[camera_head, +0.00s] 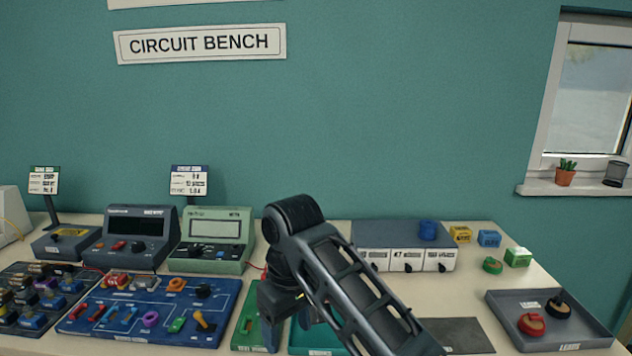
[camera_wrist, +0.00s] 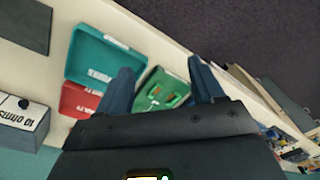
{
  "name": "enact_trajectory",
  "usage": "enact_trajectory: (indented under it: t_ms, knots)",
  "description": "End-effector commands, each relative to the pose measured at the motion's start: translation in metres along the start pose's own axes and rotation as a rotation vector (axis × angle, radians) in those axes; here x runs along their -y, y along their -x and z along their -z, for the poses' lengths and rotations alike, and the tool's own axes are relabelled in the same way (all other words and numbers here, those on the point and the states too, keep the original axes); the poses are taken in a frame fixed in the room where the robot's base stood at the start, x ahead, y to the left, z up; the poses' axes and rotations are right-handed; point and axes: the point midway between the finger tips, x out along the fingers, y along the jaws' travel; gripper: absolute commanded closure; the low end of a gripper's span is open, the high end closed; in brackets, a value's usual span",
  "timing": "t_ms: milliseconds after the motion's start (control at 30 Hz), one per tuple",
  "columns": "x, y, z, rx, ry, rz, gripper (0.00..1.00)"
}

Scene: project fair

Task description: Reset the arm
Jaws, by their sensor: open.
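My gripper (camera_wrist: 160,66) is open, with its two dark fingers apart and nothing visible between their tips. In the head view my arm rises from the lower right, bends at the top and drops to my gripper (camera_head: 280,300) over the bench (camera_head: 480,283). The fingertips are hard to make out there. In the wrist view a green board (camera_wrist: 152,101) lies below, between the fingers. It also shows in the head view (camera_head: 245,322), partly hidden by my gripper. A teal tray (camera_wrist: 108,40) lies beside it, and a red one (camera_wrist: 78,101) is next to that.
A blue board (camera_head: 140,322) with colored parts and two meters (camera_head: 135,240) (camera_head: 208,256) stand left. A drawer unit (camera_head: 385,236), small blocks (camera_head: 518,257) and a leads tray (camera_head: 500,308) are right. A dark mat (camera_head: 462,335) lies near the front.

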Motion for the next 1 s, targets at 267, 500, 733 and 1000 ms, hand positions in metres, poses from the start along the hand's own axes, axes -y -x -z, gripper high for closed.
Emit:
enact_trajectory:
  t_ms: [267, 500, 733, 1000]
  knots:
    - [0.018, -0.043, -0.010, -0.086, -0.023, 0.052, 0.33]
    - [0.044, -0.096, -0.031, -0.222, -0.081, 0.116, 0.33]
    - [0.070, -0.143, -0.066, -0.393, -0.185, 0.166, 0.33]
    - [0.089, -0.177, -0.124, -0.582, -0.336, 0.170, 0.33]
